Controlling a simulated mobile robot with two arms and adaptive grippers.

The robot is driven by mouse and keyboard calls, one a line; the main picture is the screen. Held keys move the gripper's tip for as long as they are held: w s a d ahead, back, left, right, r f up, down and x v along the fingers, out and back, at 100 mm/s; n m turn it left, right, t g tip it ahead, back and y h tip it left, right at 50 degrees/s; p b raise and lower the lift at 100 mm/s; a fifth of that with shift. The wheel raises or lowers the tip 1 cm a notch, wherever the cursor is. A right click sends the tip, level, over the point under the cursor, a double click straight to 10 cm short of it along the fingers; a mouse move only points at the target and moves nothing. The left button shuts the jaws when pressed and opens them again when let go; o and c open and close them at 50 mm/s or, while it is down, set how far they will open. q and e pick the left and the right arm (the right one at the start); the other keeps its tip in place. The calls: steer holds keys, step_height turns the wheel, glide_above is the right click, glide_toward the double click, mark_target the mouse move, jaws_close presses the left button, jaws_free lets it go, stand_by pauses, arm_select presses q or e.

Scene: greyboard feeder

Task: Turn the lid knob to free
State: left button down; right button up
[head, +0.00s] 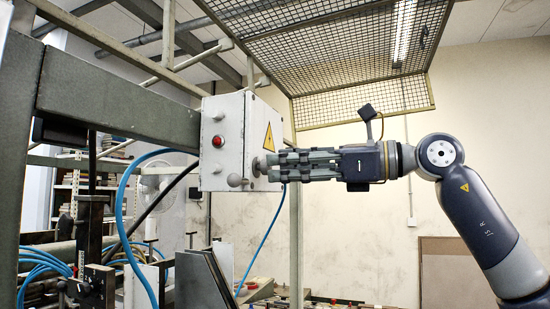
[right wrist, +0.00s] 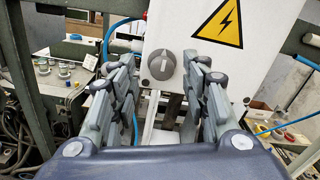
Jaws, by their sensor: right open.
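The lid knob (right wrist: 161,64) is a round grey dial with a raised bar across its face. It sits on the white control box (right wrist: 258,62), below a yellow warning triangle (right wrist: 219,22). In the head view the box (head: 222,125) hangs from a green beam, and the knob (head: 257,167) sticks out of its right side. My right gripper (head: 276,164) points left at that side, its fingertips close to the knob. In the right wrist view the knob shows between the open fingers, with gaps on both sides; contact cannot be seen. My left gripper is out of view.
Blue hoses (head: 122,215) hang at the left. A wire mesh guard (head: 345,60) is overhead. Free space lies below my right arm.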

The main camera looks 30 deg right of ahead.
mark_target(263, 167)
steer(key=x, duration=0.2)
steer(key=shift+w+a+p, duration=0.15)
steer(key=shift+w+p, duration=0.1)
steer(key=shift+p, duration=0.05)
steer(key=shift+w+f, duration=0.1)
steer(key=shift+w, duration=0.1)
steer(key=c, duration=0.7)
jaws_close()
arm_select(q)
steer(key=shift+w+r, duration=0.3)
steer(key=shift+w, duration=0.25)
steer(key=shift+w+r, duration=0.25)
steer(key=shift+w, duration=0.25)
arm_select(e)
steer(key=shift+s, duration=0.1)
